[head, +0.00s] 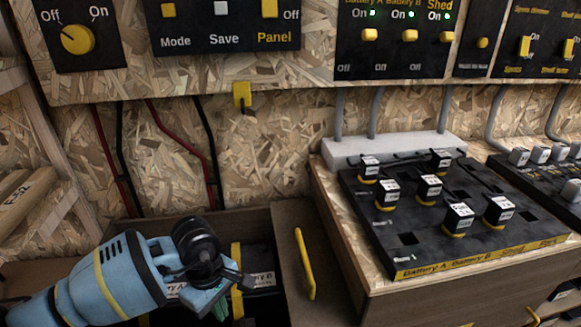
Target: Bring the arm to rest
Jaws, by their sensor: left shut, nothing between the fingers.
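My left arm comes in from the lower left, and its gripper (236,290) is at the lower middle. It is shut and empty. It hangs over an open compartment holding dark boxes labelled Battery A and Battery B (262,279), and it hides part of them. I cannot tell whether it touches them. My right gripper does not show.
Switch panels (395,45) and a yellow knob (77,39) are on the chipboard wall above. A cabinet door (318,262) with a yellow handle stands open to the right. A black fuse board (470,240) with several plugs is on the right counter. Cables run down the wall.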

